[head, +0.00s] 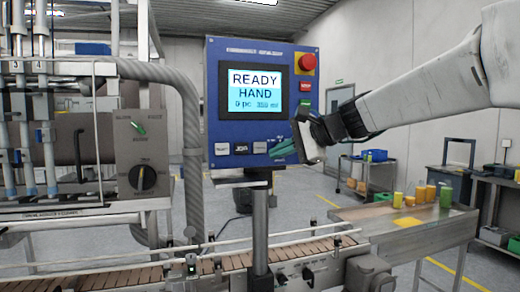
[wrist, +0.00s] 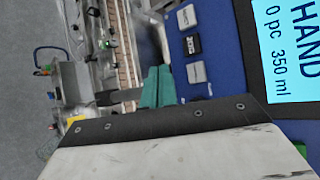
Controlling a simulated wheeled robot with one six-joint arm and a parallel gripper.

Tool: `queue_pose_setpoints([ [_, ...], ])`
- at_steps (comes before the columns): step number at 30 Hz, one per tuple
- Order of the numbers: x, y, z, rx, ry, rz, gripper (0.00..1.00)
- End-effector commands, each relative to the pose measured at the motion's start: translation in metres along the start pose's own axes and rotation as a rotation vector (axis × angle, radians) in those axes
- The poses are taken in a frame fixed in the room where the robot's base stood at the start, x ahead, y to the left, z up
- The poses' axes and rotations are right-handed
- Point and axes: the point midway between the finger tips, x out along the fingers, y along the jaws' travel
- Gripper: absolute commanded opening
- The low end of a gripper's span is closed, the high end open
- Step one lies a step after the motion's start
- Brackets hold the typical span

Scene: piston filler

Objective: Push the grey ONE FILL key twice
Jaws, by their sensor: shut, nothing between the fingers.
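The blue control panel (head: 214,105) faces me, its screen (head: 255,92) reading READY, HAND, 0 pc, 350 ml. Below the screen are a pale key (head: 222,148), a black JOG key (head: 241,148) and a grey key (head: 260,147). The grey key beside JOG looks like ONE FILL, but its lettering is too small to read surely. It also shows in the wrist view (wrist: 197,72). My gripper (head: 274,151) has its green fingers shut and empty, just right of that key. In the wrist view the fingertips (wrist: 158,70) appear beside the key, apart from it in the picture; contact cannot be told.
A red stop button (head: 306,62) sits at the panel's upper right, with smaller red (head: 305,87) and green (head: 304,102) buttons below. A conveyor (head: 210,262) runs under the panel. A metal table (head: 385,225) with yellow and green containers stands at right.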

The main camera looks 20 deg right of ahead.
Motion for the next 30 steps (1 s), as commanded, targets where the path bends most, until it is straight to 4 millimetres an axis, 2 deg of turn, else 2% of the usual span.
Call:
queue_pose_setpoints([
  [15,0.047,-0.034,-0.035,0.0,0.0,0.001,0.0],
  [21,0.055,-0.04,-0.041,0.0,0.001,0.0,0.0],
  [30,0.057,-0.041,-0.041,-0.001,0.0,0.001,0.0],
])
